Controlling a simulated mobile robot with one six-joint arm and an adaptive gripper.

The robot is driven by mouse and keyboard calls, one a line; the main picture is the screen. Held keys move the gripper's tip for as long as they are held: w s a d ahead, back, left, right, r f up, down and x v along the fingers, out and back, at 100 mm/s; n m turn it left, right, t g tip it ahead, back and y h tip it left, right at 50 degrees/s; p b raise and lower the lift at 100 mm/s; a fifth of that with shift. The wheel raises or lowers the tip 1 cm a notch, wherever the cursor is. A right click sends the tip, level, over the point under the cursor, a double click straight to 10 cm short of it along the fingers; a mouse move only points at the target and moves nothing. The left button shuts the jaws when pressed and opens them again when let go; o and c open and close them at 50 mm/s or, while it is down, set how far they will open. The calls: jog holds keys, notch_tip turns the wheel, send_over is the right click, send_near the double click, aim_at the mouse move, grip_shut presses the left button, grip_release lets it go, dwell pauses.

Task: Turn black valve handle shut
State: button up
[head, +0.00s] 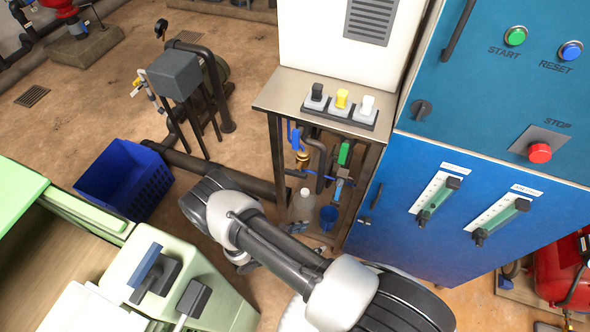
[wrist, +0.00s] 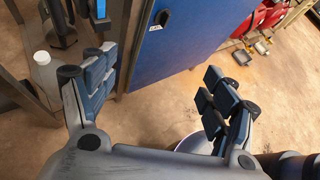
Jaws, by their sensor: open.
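The black handle (head: 317,92) stands on a grey block at the left end of a row of three, beside a yellow handle (head: 341,98) and a white handle (head: 367,104). The row sits on a black strip on the metal stand's top in the head view. My gripper (wrist: 157,68) is open and empty in the wrist view, its two fingers wide apart above the floor. In the head view my arm reaches below and left of the stand and mostly hides the gripper. The black handle does not show in the wrist view.
A blue cabinet (head: 380,245) stands right of the stand. Pipes and a clear bottle (head: 303,205) are under the stand top. A blue crate (head: 125,180) sits on the floor at left, and a pale green machine (head: 225,300) stands at lower left.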

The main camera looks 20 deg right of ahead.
jog(key=shift+o, duration=0.9)
jog(key=w+a+r+n+t, duration=0.1)
jog(key=w+r+n+t, duration=0.2)
jog(key=w+n+t, duration=0.2)
jog(key=w+t, duration=0.2)
jog(key=w, duration=0.1)
jog(key=shift+w+a+r, duration=0.2)
jog(key=shift+w+r, duration=0.15)
jog(key=n+t+y, duration=0.2)
jog(key=n+t, duration=0.2)
jog(key=t, duration=0.1)
send_near(295, 174)
jog(key=x, duration=1)
jog(key=shift+w+d+r+b, duration=0.1)
jog(key=shift+w+d+b, duration=0.05)
jog(key=shift+w+b, duration=0.2)
jog(key=shift+c, duration=0.2)
jog(key=shift+m, duration=0.3)
jog(key=c, duration=1)
jog(key=shift+m+b, duration=0.3)
jog(key=shift+b, duration=0.2)
jog(key=shift+c, duration=0.2)
jog(key=shift+d+m+b, duration=0.1)
jog(key=shift+m+b, duration=0.2)
jog(key=shift+m, duration=0.2)
